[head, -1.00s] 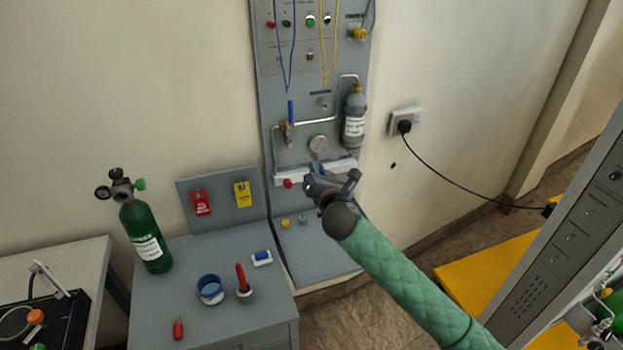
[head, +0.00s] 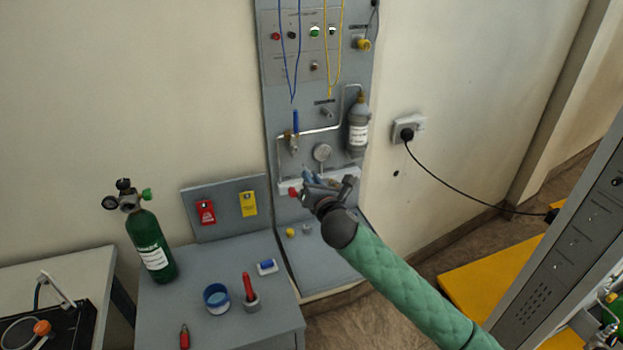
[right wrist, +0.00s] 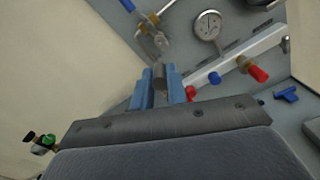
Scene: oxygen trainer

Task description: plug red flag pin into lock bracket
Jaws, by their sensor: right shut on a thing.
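My right gripper (head: 306,179) is in front of the wall panel, at the white rail below the gauge. In the right wrist view its two blue fingers (right wrist: 161,86) are shut on a dark grey cylinder (right wrist: 160,77). A grey metal plate by the blue-handled valve, likely the lock bracket (right wrist: 153,46), is just ahead of the fingertips and apart from the cylinder. In the head view the valve area (head: 294,142) is above and left of the gripper. My left gripper is not in view.
The white rail (right wrist: 245,57) carries a blue knob (right wrist: 214,78) and a red knob (right wrist: 258,73) right of the fingers. A gauge (head: 322,152) and a grey bottle (head: 358,130) are close by. A green cylinder (head: 150,248) stands on the grey cabinet (head: 175,300).

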